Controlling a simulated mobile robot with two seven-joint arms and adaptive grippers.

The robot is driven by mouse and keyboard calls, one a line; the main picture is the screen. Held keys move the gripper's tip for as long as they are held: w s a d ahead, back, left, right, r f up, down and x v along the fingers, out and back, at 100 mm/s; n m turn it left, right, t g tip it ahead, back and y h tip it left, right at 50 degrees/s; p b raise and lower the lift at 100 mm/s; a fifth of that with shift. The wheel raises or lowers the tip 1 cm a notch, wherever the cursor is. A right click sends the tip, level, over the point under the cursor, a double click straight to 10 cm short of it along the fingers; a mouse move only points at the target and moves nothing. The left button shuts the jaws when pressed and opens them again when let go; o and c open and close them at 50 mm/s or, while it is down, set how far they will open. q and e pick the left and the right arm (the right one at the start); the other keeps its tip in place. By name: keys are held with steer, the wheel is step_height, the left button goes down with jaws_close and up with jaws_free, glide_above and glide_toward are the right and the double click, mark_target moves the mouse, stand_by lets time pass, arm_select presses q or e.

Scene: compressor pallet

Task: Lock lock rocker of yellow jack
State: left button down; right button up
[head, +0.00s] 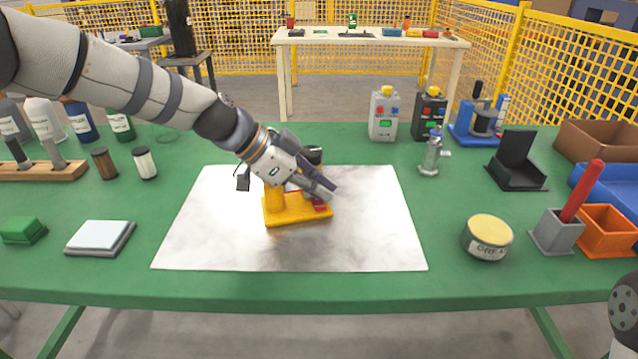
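The yellow jack (285,212) stands on the pale sheet in the middle of the green table. A red part (321,208), which looks like its lock rocker, sits on the right side of its base. I cannot tell its position. My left gripper (328,190) reaches in from the upper left, with its dark fingers over the jack, just above the red part. The fingers hide part of the jack's top, and I cannot tell whether they touch it or how far apart they are. My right gripper is not in view.
The pale sheet (375,235) is clear around the jack. A yellow-lidded tin (488,238) stands at right, and a metal fitting (431,155) behind it. A grey holder (553,233) with a red handle stands farther right. Bottles and a white pad (100,237) are at left.

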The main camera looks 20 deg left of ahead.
mark_target(290, 211)
arm_select(q)
steer(key=shift+s+f, duration=0.3)
steer(key=shift+f, duration=0.3)
steer(key=v, duration=0.8)
steer(key=shift+w+r, duration=0.3)
steer(key=shift+r, duration=0.25)
